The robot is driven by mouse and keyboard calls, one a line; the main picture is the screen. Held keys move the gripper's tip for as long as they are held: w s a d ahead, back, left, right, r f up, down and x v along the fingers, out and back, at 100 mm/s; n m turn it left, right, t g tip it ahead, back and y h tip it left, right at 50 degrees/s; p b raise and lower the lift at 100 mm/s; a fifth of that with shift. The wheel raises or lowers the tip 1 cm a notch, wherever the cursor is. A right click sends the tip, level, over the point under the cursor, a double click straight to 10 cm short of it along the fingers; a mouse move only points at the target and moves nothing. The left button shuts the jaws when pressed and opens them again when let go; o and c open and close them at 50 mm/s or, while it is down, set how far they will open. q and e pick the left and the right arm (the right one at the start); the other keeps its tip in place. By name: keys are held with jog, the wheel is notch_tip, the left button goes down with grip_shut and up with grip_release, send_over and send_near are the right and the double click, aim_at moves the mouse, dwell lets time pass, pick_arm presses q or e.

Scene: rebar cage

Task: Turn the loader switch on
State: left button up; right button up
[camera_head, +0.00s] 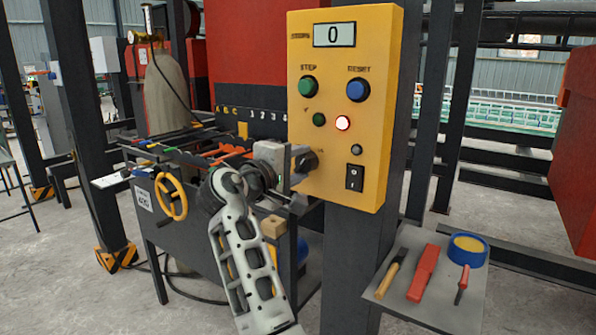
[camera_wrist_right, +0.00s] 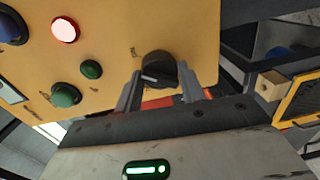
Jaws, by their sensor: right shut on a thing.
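A yellow control box (camera_head: 335,225) is mounted on a dark post. A black rotary switch (camera_head: 309,160) sits at its lower left, and it also shows in the right wrist view (camera_wrist_right: 158,66); its label is too small to read. My right gripper (camera_head: 299,168) is at the box face with its two fingers on either side of this switch, shut on it. The fingers also show in the right wrist view (camera_wrist_right: 163,87). A red-white lamp (camera_head: 343,123) on the box is lit. My left gripper is not in view.
The box also has a display reading 0 (camera_head: 335,35), a green button (camera_head: 308,87), a blue button (camera_head: 358,90) and a black rocker switch (camera_head: 355,177). A small shelf (camera_head: 400,305) with tools stands at the lower right. A machine with a yellow handwheel (camera_head: 171,197) stands at left.

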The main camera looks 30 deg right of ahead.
jog(key=shift+m+b, duration=0.4)
jog(key=shift+m, duration=0.5)
jog(key=o, duration=0.9)
jog(key=shift+o, duration=0.2)
